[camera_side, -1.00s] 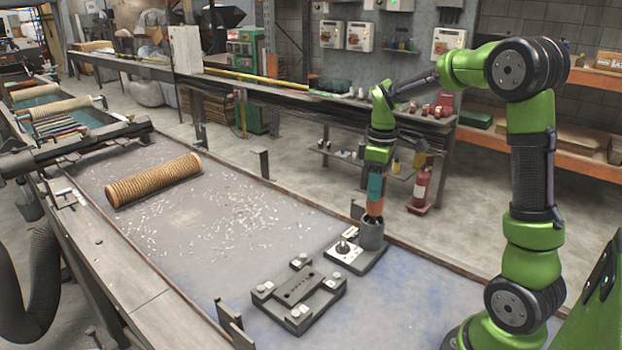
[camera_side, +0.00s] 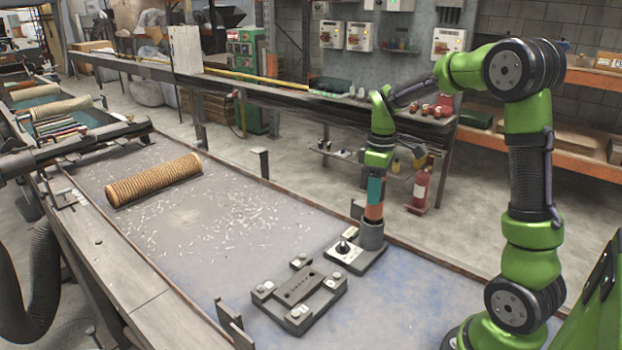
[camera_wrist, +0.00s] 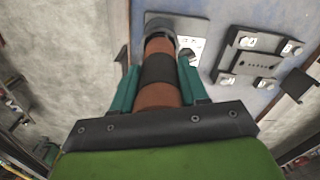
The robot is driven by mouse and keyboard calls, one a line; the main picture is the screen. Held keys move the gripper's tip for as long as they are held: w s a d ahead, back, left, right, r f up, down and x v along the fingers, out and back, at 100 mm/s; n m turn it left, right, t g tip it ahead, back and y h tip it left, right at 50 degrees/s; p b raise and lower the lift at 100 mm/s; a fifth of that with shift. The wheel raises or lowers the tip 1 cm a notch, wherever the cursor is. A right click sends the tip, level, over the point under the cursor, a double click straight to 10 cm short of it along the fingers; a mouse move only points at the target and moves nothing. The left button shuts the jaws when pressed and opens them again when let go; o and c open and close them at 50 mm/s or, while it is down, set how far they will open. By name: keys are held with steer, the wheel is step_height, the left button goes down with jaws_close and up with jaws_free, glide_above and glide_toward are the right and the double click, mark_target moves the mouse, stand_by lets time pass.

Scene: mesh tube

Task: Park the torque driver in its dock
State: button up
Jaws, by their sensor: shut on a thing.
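The torque driver (camera_side: 373,211) has an orange-brown body with a dark band, seen close up in the wrist view (camera_wrist: 158,92). It stands upright, with its lower end in the grey cup of the dock (camera_side: 371,238). How deep it sits in the cup cannot be told. The dock's base plate also shows at the top of the wrist view (camera_wrist: 199,27). My gripper (camera_side: 375,190) is above the dock. Its teal fingers (camera_wrist: 158,88) lie on both sides of the driver's body, shut on it.
A dark fixture block (camera_side: 300,292) with several light knobs sits left of the dock. A ribbed mesh tube (camera_side: 153,181) lies further back on the bench (camera_side: 235,250). White chips are scattered between them. An upright bracket (camera_side: 232,322) stands at the front edge.

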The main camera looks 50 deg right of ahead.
steer(key=shift+f, duration=1.4)
stand_by(1.1)
steer(key=o, duration=1.2)
steer(key=shift+o, duration=0.2)
